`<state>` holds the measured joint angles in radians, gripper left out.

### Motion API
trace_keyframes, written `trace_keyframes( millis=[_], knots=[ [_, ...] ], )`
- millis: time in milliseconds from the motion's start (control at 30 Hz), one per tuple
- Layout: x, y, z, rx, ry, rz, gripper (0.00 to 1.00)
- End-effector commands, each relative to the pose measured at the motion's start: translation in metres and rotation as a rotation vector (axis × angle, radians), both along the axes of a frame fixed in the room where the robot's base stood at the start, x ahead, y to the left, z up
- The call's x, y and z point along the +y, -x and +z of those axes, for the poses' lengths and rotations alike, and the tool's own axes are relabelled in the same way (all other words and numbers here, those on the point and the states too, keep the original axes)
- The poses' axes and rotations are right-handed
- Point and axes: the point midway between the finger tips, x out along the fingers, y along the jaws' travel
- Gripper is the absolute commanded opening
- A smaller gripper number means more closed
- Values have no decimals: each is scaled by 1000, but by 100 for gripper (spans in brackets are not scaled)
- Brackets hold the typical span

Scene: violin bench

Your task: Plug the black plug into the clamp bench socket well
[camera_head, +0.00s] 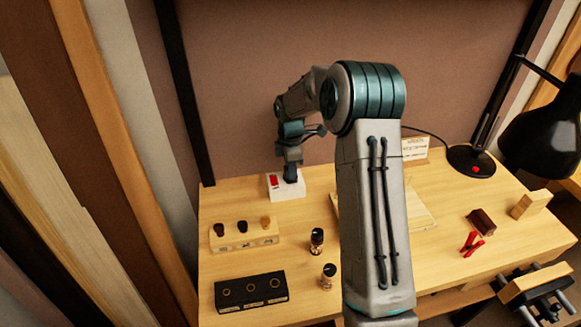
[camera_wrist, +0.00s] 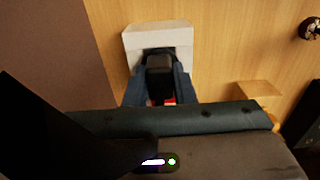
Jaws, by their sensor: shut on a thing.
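The clamp bench socket well appears to be the white box (camera_head: 287,190) with a red switch at the back left of the bench. In the wrist view this white box (camera_wrist: 158,37) has a dark opening facing my gripper. My gripper (camera_wrist: 158,78) is shut on the black plug (camera_wrist: 159,66), with a finger on each side. The plug's far end meets the dark opening, but I cannot tell how deep it sits. In the head view my gripper (camera_head: 291,172) is right at the box, and the plug is not clearly distinguishable from it.
A wooden block (camera_head: 246,241) with three knobs and a black box (camera_head: 250,290) with three rings stand at the left front. Two small jars (camera_head: 316,240) stand beside them. A black lamp (camera_head: 545,128), red clamp (camera_head: 472,243) and brown block (camera_head: 482,222) are at the right.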

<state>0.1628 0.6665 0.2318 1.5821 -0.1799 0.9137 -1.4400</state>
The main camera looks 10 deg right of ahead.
Motion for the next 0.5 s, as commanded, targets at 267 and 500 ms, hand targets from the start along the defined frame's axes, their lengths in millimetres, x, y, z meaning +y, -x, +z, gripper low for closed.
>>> trace_keyframes(
  millis=[267, 500],
  knots=[
    [0, 0, -8, 0, 0, 0, 3],
    [0, 0, -7, 0, 0, 0, 49]
  ],
)
